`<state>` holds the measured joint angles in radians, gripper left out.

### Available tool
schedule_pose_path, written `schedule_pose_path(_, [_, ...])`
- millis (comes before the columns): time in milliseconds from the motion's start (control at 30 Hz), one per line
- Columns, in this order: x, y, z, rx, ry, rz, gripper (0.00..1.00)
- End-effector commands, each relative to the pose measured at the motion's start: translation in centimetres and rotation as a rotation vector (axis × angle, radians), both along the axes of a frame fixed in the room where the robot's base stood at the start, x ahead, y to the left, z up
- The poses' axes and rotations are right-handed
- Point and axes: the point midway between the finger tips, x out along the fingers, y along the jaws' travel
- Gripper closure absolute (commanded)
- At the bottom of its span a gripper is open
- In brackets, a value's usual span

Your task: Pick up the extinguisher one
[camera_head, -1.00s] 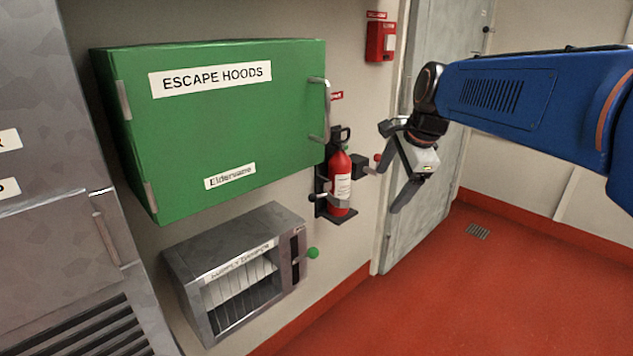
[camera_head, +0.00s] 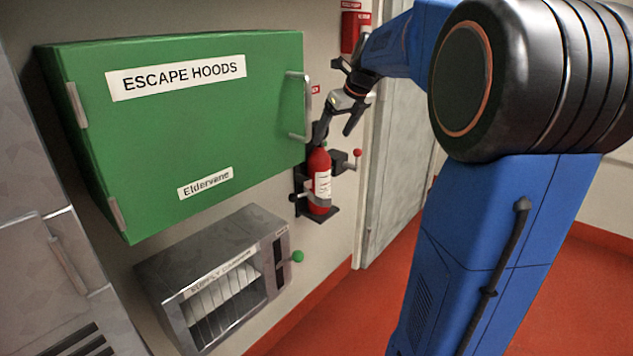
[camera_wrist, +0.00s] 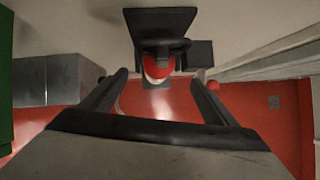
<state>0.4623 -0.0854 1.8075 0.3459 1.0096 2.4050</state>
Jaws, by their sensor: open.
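The red fire extinguisher (camera_head: 319,183) with a white label stands upright in a black wall bracket (camera_head: 320,215), right of the green cabinet. My gripper (camera_head: 335,134) is just above the extinguisher in the head view. In the wrist view my gripper (camera_wrist: 158,80) has its two dark fingers spread wide, with nothing held between them. The fingers partly overlap the extinguisher's top in the head view, so I cannot tell whether they touch it.
The green escape hoods cabinet (camera_head: 200,140) juts out close on the left. A grey damper box (camera_head: 215,270) with a green knob is below. A red-knobbed lever (camera_head: 357,153) sits right of the extinguisher. A door (camera_head: 395,190) is further right; red floor is open.

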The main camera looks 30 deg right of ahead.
Motion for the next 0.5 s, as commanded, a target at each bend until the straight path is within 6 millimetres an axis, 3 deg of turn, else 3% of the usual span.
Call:
schedule_pose_path(300, [2.8,0.5,-5.0,0.001,0.001,0.002,0.18])
schedule_pose_path(500, [3.9,0.7,-7.1,0.0,0.001,0.001,0.18])
